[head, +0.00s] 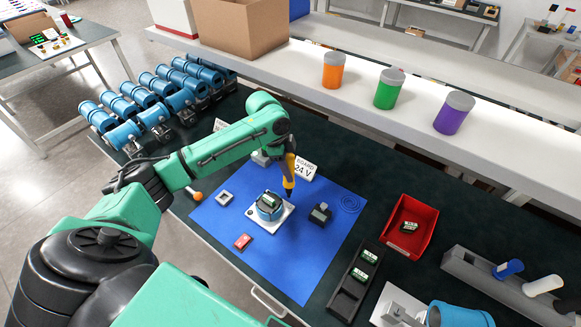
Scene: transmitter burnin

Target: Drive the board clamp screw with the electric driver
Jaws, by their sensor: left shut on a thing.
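My left gripper (289,158) is shut on the yellow and black electric driver (289,177), above the blue mat (307,255). The driver hangs nearly upright, its dark tip pointing down just right of a round blue housing (269,212) on a white square plate (272,227). A green board (270,201) shows inside the housing. I cannot tell whether the tip touches anything. The clamp screw is too small to make out. My right gripper is not in view.
A "24 V" sign (304,169) stands close behind the driver. A dark block (320,213), a red piece (242,242) and a pale square part (224,198) lie on the mat. A red bin (409,227) and a black board tray (349,296) are at the right.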

